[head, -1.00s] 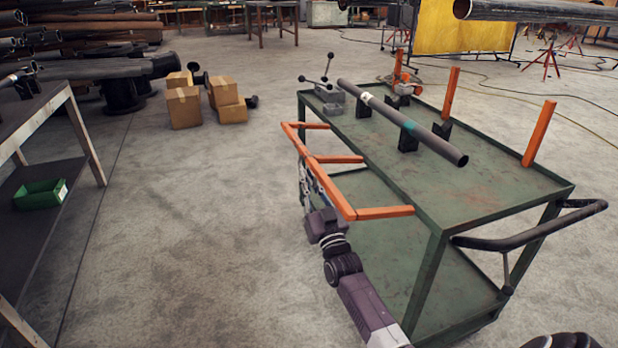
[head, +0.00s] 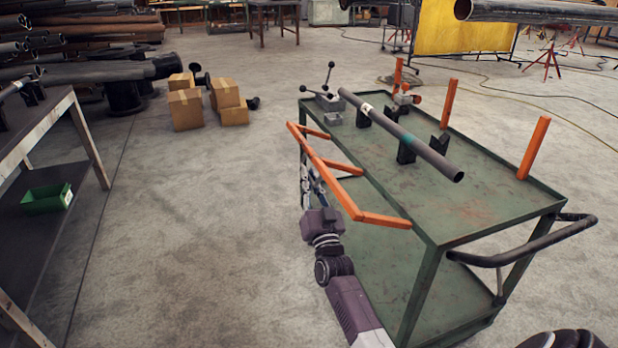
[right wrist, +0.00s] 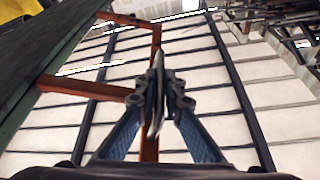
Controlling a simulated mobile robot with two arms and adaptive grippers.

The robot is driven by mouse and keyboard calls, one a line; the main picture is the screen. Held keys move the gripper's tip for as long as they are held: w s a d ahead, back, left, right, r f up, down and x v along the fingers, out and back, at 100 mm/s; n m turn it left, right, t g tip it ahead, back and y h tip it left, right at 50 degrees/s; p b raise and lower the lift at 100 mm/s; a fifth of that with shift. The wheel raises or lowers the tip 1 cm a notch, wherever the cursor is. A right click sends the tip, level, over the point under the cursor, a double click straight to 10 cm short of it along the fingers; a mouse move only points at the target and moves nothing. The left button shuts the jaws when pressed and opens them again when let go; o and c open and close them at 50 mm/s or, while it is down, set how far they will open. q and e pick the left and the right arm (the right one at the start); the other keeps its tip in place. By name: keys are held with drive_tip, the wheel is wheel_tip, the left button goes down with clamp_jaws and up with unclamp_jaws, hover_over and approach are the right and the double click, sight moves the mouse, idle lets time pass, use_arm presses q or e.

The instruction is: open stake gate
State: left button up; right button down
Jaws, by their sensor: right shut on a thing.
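The stake gate is an orange frame (head: 333,176) along the left long side of the green cart (head: 455,212). A long outer rail joins several short bars that reach to the deck edge, and the frame leans out from the cart. My right gripper (head: 312,180) comes up from below and is shut on the outer rail. In the right wrist view the fingers (right wrist: 158,88) close over the orange rail (right wrist: 151,120), with two crossbars running left toward the cart edge. The fingertip contact is partly hidden by the fingers. My left gripper is not in view.
A grey pipe (head: 425,148) rests on black supports on the deck, near a small vise (head: 328,103). Cardboard boxes (head: 186,108) and a dark shelf (head: 30,225) stand left. Floor between is clear.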

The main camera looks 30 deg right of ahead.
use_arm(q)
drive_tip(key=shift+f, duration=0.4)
use_arm(e)
drive_tip(key=shift+r, duration=0.25)
drive_tip(key=c, duration=2)
unclamp_jaws()
drive_tip(key=shift+c, duration=0.2)
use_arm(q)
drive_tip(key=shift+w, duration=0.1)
use_arm(e)
drive_tip(key=shift+s+f, duration=0.15)
drive_tip(key=v, duration=1.1)
drive_tip(key=shift+s+a+f, duration=0.2)
drive_tip(key=shift+s, duration=0.1)
